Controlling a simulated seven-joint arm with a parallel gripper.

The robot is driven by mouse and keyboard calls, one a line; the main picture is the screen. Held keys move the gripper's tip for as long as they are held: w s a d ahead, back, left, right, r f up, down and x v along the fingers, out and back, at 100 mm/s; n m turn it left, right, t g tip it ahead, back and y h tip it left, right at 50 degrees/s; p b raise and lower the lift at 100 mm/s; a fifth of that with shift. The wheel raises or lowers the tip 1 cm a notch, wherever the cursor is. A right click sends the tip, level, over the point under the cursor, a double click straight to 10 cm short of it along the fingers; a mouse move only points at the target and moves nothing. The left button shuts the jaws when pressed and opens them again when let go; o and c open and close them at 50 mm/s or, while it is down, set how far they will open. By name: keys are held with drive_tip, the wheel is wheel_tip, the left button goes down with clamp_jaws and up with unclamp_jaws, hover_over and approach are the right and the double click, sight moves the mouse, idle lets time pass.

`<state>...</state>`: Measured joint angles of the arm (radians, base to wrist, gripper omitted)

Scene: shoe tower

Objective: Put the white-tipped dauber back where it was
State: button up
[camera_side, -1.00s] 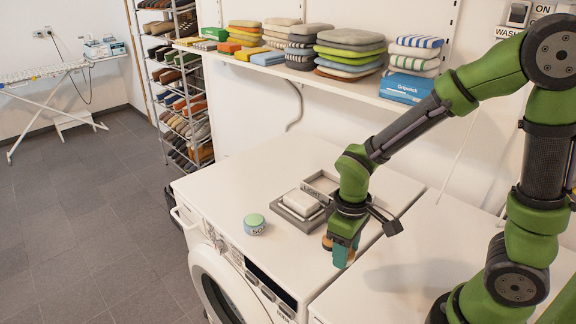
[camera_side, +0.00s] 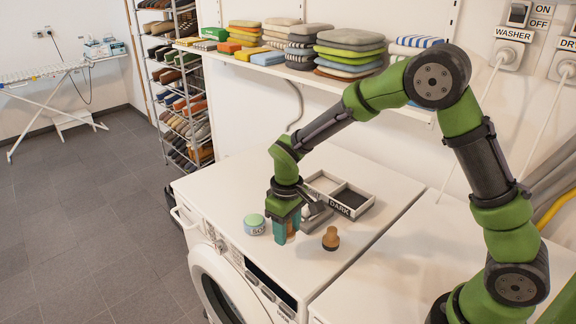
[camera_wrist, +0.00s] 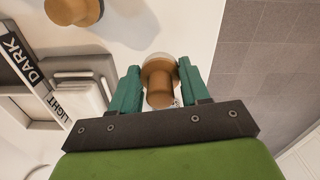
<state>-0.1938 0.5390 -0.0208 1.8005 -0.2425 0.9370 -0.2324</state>
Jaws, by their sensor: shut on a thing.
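My gripper (camera_side: 285,228) is low over the left washer top. In the wrist view its teal fingers (camera_wrist: 159,83) are shut on a wooden dauber (camera_wrist: 160,80) with a pale rim at its far end, matching the white-tipped dauber. In the side view the fingers mostly hide it, and I cannot tell whether it touches the top. A second wooden dauber with a dark base (camera_side: 331,239) stands upright to the right; it also shows in the wrist view (camera_wrist: 75,10). A two-compartment tray (camera_side: 372,205) marked LIGHT and DARK stands behind.
A round tin with a green lid (camera_side: 254,224) stands just left of my gripper. A grey holder with a white block (camera_wrist: 85,85) sits between gripper and tray, partly hidden in the side view. A shelf (camera_side: 300,73) with folded cloths runs above. The washer's front edge is near.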

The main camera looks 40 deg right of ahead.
drive_tip(key=shift+w+f, duration=0.15)
drive_tip(key=shift+f, duration=0.75)
drive_tip(key=shift+w+f, duration=0.1)
drive_tip(key=shift+f, duration=0.75)
drive_tip(key=shift+f, duration=0.1)
drive_tip(key=o, duration=0.9)
drive_tip(key=shift+o, duration=0.2)
wheel_tip(320, 180, up, 12)
drive_tip(key=shift+r, duration=0.15)
drive_tip(key=s+d+r+m+t+y, duration=0.1)
drive_tip(key=s+d+r+m+t, duration=0.1)
drive_tip(key=s+r, duration=0.3)
drive_tip(key=s+d+r+m+t+y, duration=0.1)
drive_tip(key=s+r+t, duration=0.4)
drive_tip(key=s, duration=0.8)
drive_tip(key=d+r+m, duration=0.1)
drive_tip(key=m, duration=0.1)
drive_tip(key=shift+s+r+m, duration=0.3)
drive_tip(key=shift+s+m, duration=0.1)
